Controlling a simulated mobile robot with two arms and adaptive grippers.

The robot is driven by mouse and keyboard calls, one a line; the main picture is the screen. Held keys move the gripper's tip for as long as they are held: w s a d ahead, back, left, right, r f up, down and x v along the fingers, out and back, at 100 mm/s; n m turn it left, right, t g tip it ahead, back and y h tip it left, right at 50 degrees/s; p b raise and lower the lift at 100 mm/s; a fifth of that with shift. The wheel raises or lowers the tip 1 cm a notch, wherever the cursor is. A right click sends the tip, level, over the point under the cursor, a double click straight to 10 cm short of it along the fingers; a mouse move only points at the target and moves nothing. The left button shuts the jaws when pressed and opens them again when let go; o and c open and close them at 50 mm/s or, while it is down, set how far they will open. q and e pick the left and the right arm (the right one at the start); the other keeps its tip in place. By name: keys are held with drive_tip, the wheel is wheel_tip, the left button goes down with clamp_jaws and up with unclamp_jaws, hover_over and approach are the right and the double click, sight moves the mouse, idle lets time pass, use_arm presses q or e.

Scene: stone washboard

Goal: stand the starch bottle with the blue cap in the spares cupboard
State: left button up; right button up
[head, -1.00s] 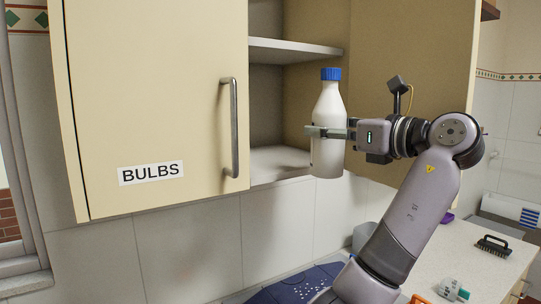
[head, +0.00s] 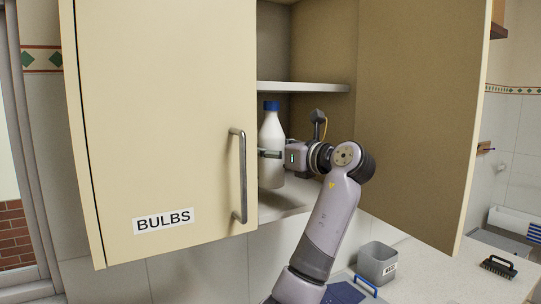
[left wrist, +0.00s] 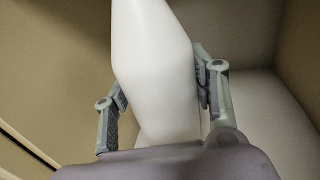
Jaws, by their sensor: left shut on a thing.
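The white starch bottle (head: 271,135) with its blue cap (head: 271,105) is upright in the cupboard opening, below the middle shelf. My left gripper (head: 270,154) is shut around its body from the right. In the left wrist view the gripper (left wrist: 162,98) has a finger on each side of the white bottle (left wrist: 152,65). The cupboard floor (head: 285,204) is just under the bottle; I cannot tell whether they touch. The left door (head: 165,120) reads BULBS and is shut; no spares label shows. My right gripper is not in view.
The middle shelf (head: 303,87) lies above the cap. The cupboard's right door (head: 415,120) stands open. The BULBS door handle (head: 239,175) juts out left of the opening. A grey bin (head: 377,264) and a black brush (head: 498,266) are on the counter below.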

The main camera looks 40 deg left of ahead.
sight(271, 164)
use_arm(q)
drive_tip(key=shift+a+f, duration=0.1)
drive_tip(key=shift+a, duration=0.05)
wheel_tip(271, 164, down, 2)
drive_tip(key=shift+p, duration=0.9)
drive_tip(key=shift+f, duration=0.65)
drive_tip(key=o, duration=1)
drive_tip(key=shift+f, duration=0.15)
drive_tip(key=o, duration=0.5)
